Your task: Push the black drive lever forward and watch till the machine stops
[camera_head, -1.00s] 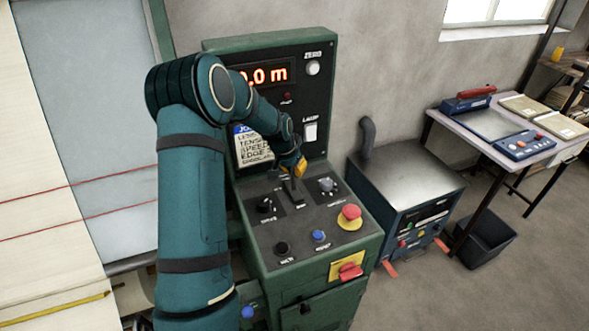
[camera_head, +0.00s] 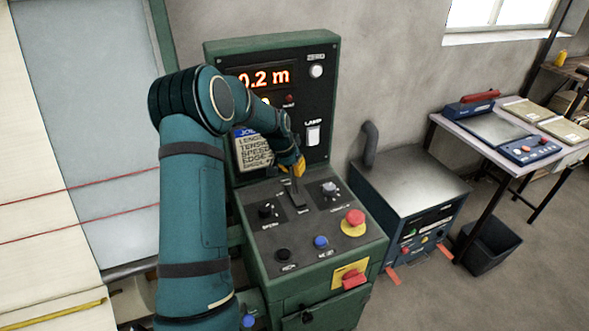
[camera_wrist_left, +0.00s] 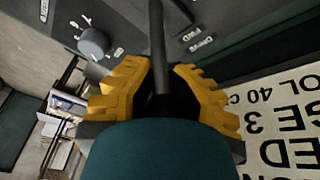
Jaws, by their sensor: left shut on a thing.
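The black drive lever (camera_head: 296,190) stands in a slotted plate on the sloped console (camera_head: 262,240) of the green machine. My left gripper (camera_head: 299,165), with yellow fingers, is shut on its upper part. In the left wrist view the dark lever shaft (camera_wrist_left: 157,40) runs between the yellow fingers of the left gripper (camera_wrist_left: 162,78), near the labels "Drive" and "FWD". The lit red display (camera_head: 265,77) reads 0.2 m, partly covered by my arm. My right gripper is out of view.
A red mushroom button (camera_head: 353,218) on yellow, a blue button (camera_head: 320,242) and black knobs sit around the lever. A job card (camera_head: 250,150) is partly hidden behind my arm. A blue-grey machine (camera_head: 410,190) stands to the right. Pale cloth with red lines lies left.

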